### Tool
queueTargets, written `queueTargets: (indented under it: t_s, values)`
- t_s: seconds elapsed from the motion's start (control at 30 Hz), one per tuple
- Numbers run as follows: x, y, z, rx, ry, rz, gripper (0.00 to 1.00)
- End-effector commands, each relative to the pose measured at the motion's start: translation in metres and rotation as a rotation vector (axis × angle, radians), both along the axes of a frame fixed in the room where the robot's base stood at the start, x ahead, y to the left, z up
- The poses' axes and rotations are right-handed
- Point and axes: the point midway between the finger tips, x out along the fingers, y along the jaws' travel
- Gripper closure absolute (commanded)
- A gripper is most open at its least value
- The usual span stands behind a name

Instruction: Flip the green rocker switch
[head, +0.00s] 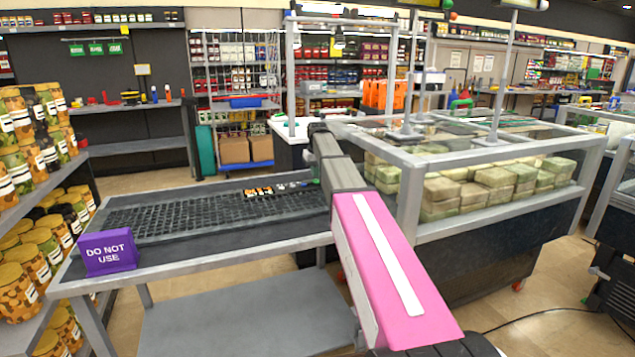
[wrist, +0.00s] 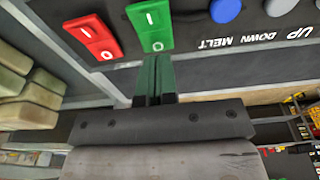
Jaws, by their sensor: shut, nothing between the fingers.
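The green rocker switch (wrist: 150,25) is at the top middle of the wrist view, on a dark panel, marked "I" and "O". Its "O" end is the one nearer my gripper. My gripper (wrist: 154,60) has its dark green fingers shut together with nothing between them. The fingertips are just below the switch's "O" end in the picture; I cannot tell whether they touch it. In the head view my arm hides the switch and panel, and I cannot make out my fingers there.
A red rocker switch (wrist: 93,37) is left of the green one. The head view shows a purple "DO NOT USE" sign (head: 107,252) and a glass-sided case (head: 480,222) of wrapped blocks.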

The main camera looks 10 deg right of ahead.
Motion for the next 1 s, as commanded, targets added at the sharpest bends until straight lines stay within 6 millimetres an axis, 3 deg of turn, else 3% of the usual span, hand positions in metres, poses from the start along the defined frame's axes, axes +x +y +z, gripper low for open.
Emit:
queueTargets:
  t_s: [0.8,1.0]
  values:
    - [0.000,0.000,0.057,0.000,0.000,0.000,1.00]
    - [0.000,0.000,0.062,0.000,0.000,0.000,1.00]
